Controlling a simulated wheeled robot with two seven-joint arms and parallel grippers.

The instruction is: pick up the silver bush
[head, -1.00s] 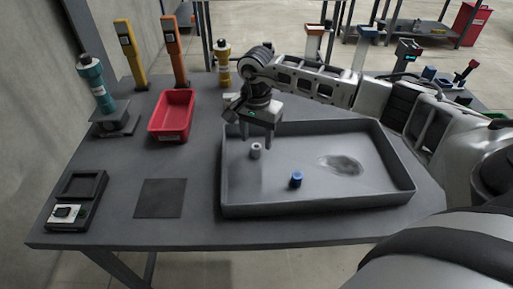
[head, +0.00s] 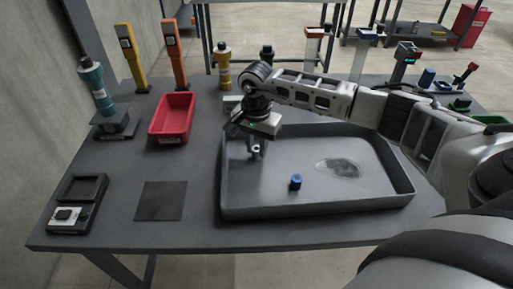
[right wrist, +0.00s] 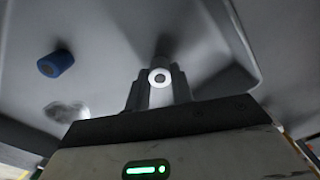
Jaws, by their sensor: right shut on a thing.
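The silver bush (head: 256,149) is a small pale ring-shaped piece at the left end of the grey tray (head: 318,206). My right gripper (head: 256,153) is over it with the fingers pointing down, shut on the bush. In the right wrist view the bush (right wrist: 159,77) shows its round end and dark hole between the two fingers of my right gripper (right wrist: 159,90). I cannot tell whether the bush still touches the tray floor. My left gripper is not in view.
A blue bush (head: 295,182) stands in the tray, with a grey patch (head: 338,168) to its right. A red bin (head: 172,117), a dark square mat (head: 160,200) and a black fixture (head: 77,204) are left of the tray. Its raised walls surround my gripper.

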